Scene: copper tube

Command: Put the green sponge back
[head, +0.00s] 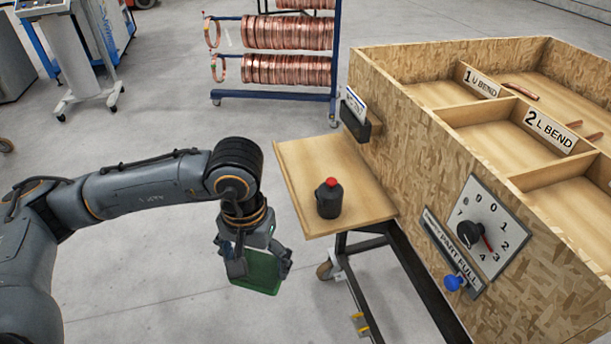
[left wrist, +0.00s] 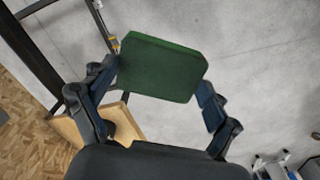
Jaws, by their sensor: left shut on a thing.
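The green sponge (head: 258,274) is a flat block held in my left gripper (head: 257,264) in the head view. The gripper points down, in the air to the left of the small wooden shelf (head: 290,165). In the left wrist view the sponge (left wrist: 160,67) sits between the two fingers of the left gripper (left wrist: 161,82), with grey floor behind it. The gripper is shut on the sponge. My right gripper is in neither view.
A black bottle with a red cap (head: 329,198) stands on the shelf. A large chipboard crate (head: 440,150) with labelled compartments, a dial (head: 484,228) and a blue knob (head: 454,282) is at right. A rack of copper coils (head: 287,52) stands behind. Open floor lies left of the shelf.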

